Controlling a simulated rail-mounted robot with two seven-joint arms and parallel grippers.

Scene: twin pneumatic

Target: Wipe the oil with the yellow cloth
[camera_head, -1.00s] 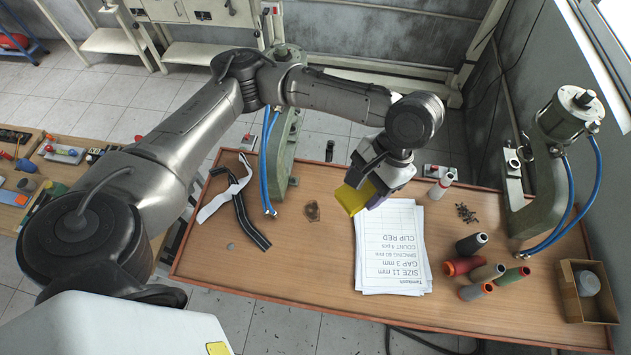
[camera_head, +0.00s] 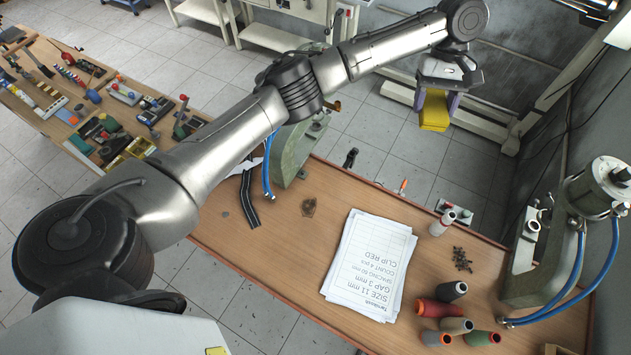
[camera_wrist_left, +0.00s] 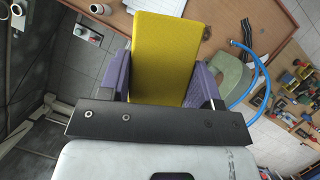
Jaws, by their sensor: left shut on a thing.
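My left gripper (camera_head: 436,99) is shut on the yellow cloth (camera_head: 434,112) and holds it up in the air, past the far edge of the wooden table in the head view. In the left wrist view the cloth (camera_wrist_left: 166,52) is a folded yellow block between the purple fingers. The oil (camera_head: 309,207) is a small brown patch on the table, left of the paper stack and well apart from the cloth. My right gripper is not in view.
A paper stack (camera_head: 368,264) lies mid-table. Several thread spools (camera_head: 457,325), a white bottle (camera_head: 442,223) and dark screws (camera_head: 461,259) are to its right. Green presses stand at the left (camera_head: 296,150) and right (camera_head: 560,240), with blue hoses. Table around the oil is clear.

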